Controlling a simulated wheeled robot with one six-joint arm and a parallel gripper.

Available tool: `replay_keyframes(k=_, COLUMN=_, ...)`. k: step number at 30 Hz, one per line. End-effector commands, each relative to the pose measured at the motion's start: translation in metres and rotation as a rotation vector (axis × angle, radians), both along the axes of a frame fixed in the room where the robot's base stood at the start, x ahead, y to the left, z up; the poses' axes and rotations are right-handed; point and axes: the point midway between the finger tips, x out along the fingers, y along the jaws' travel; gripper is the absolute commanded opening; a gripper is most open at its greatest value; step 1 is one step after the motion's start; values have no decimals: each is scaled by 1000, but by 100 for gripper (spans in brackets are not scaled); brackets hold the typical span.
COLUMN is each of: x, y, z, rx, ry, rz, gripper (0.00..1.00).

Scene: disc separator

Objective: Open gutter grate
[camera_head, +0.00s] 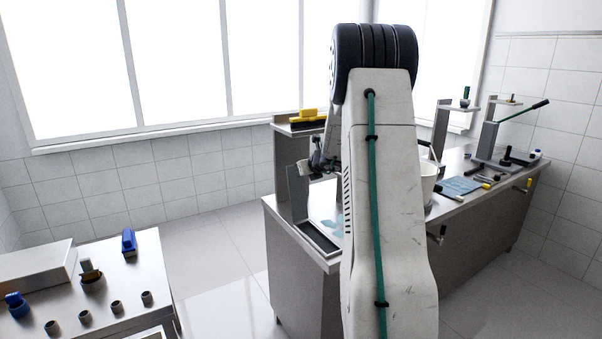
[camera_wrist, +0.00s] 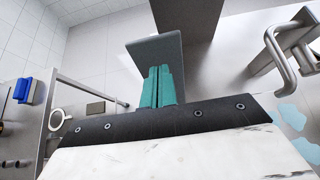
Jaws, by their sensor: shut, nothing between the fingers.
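The gutter (camera_head: 318,240) is a dark, long slot along the left edge of the steel counter. A grey plate (camera_head: 297,195), which looks like the gutter grate, stands upright at the slot's far end. In the wrist view, a grey plate (camera_wrist: 150,48), seemingly the same one, rises just beyond my fingertips. My gripper (camera_wrist: 158,70) has teal fingers pressed together with nothing between them. I cannot tell whether they touch the plate. In the head view, my gripper (camera_head: 322,160) is partly hidden by my own arm, above the counter's left end and near the plate's top.
The steel counter (camera_head: 470,205) carries a white bucket (camera_head: 427,180), a blue cloth (camera_head: 460,186) and several tools. A shelf (camera_head: 292,127) with a yellow-black item stands behind my gripper. A curved metal handle (camera_wrist: 280,60) is at right in the wrist view. A side table (camera_head: 120,270) stands at left.

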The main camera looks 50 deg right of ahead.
Motion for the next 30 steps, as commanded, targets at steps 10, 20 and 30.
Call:
replay_keyframes(k=10, x=-45, y=15, z=56, rx=-4, ry=-3, rz=-3, gripper=0)
replay_keyframes(k=20, x=-64, y=22, z=87, rx=0, ry=0, rz=-2, gripper=0)
replay_keyframes(k=30, x=-65, y=23, z=88, rx=-23, ry=7, rz=17, gripper=0)
